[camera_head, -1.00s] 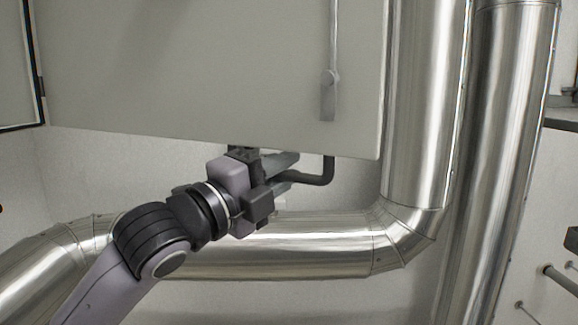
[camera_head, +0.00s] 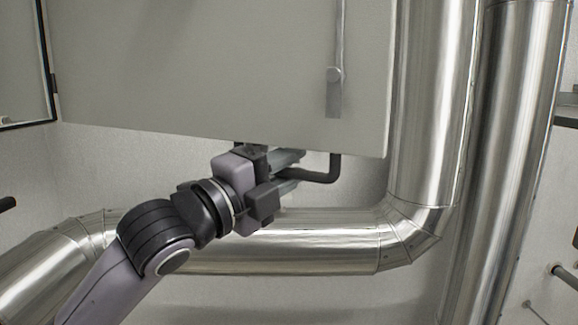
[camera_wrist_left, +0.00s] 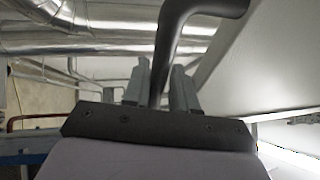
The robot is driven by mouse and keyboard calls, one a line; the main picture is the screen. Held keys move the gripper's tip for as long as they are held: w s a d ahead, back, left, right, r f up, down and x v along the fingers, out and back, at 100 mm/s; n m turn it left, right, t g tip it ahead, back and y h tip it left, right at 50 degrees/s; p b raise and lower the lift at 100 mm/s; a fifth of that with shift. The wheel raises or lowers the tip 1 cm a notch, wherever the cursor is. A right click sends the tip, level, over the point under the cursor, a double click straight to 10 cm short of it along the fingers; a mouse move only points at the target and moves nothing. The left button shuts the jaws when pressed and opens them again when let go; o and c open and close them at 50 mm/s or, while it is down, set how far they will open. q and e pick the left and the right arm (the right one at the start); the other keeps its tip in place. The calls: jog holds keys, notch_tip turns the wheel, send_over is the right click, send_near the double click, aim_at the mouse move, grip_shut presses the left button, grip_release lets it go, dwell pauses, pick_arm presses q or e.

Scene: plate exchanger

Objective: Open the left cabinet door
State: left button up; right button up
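A large pale grey cabinet door (camera_head: 210,75) fills the upper middle of the head view. A vertical rod with a lever (camera_head: 334,95) is on its right side. A dark bent bar (camera_head: 334,168) comes down below the door and turns left into my left gripper (camera_head: 291,172). In the left wrist view, the bar (camera_wrist_left: 180,40) runs between the two fingers of the left gripper (camera_wrist_left: 160,85), which lie close along both sides of it. The gripper appears shut on the bar, just under the door's lower edge. My right gripper is not in view.
Shiny metal pipes (camera_head: 431,100) stand right of the door. A horizontal pipe (camera_head: 300,243) runs behind and below my left gripper. A dark-framed panel (camera_head: 22,70) is at the far left. Pale wall shows below the door.

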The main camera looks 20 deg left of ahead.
pick_arm(q)
jog(key=b+v, duration=0.1)
jog(key=v, duration=0.6)
jog(key=shift+f, duration=0.1)
